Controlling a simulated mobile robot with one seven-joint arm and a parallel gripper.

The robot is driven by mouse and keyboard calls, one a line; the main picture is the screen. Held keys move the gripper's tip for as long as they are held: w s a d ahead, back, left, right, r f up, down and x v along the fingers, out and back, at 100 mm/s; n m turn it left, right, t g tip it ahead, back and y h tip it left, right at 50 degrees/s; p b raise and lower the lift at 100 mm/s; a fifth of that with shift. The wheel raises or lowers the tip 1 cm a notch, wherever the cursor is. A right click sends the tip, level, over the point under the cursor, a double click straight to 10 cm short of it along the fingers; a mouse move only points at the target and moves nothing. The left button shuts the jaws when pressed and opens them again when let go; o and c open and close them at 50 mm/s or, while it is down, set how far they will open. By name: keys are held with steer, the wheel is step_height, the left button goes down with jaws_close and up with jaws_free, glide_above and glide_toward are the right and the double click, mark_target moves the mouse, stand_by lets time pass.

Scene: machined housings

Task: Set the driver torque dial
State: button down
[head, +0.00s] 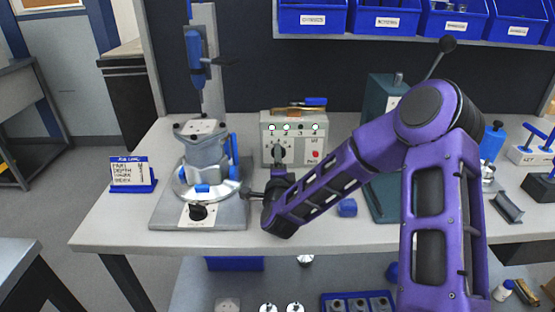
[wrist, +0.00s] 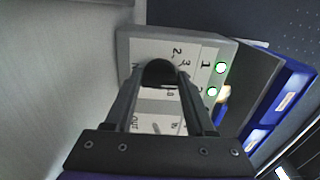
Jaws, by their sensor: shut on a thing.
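The driver control box (head: 294,133) is a pale grey box at the back middle of the bench, with a row of numbered lamps, a red button (head: 315,154) and a dark dial (head: 278,153) at its lower left. In the wrist view the box face (wrist: 205,55) appears turned on its side, with two green-lit lamps by 1 and 2. My gripper (wrist: 160,78) is at the dial, its fingers on either side of the black knob (wrist: 160,70) and shut on it. The knob's pointer and part of its scale are hidden. A driver with a blue handle (head: 316,101) lies on the box.
A grey-blue housing (head: 204,150) stands on a round fixture left of my gripper, close to it. A job card (head: 131,172) stands at the bench's left end; its values are too small to read. A teal machine (head: 382,100) is behind my arm. Blue bins (head: 312,18) hang above.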

steer(key=shift+c, duration=1.2)
jaws_free()
steer(key=s, duration=1)
steer(key=s+p, duration=0.1)
steer(key=s, duration=0.4)
steer(key=shift+r, duration=0.25)
steer(key=shift+s+r+p, duration=0.1)
steer(key=shift+s+p, duration=0.05)
steer(key=shift+p, duration=0.75)
steer(key=shift+s+p, duration=0.45)
steer(key=shift+p, duration=0.6)
steer(key=shift+s+f+p, duration=0.3)
steer(key=shift+s+p, duration=0.3)
steer(key=shift+p, duration=0.25)
